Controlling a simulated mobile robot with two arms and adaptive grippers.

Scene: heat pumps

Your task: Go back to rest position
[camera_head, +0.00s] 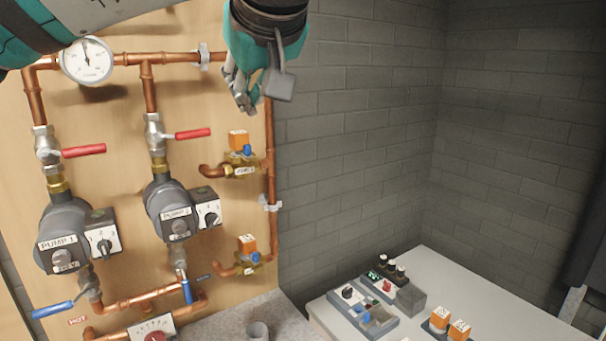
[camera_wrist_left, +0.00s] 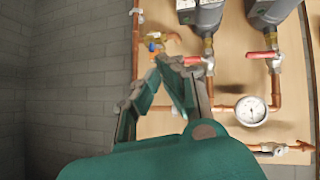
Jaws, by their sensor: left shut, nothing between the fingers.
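My left gripper (camera_head: 250,98) hangs from the top of the head view, its fingers pointing down, shut and empty. It is in front of the right edge of the wooden board, above the upper orange-handled valve (camera_head: 240,142), and it appears apart from it. In the left wrist view the gripper's green fingers (camera_wrist_left: 163,66) meet at their tips, with the pipes and board behind them. My left arm comes in from the upper left. My right gripper does not show in either view.
The wooden board (camera_head: 120,100) carries copper pipes, a gauge (camera_head: 87,60), pump 1 (camera_head: 62,235), a second pump (camera_head: 175,210) and red-levered valves. A white table (camera_head: 480,300) at lower right holds trays of small parts.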

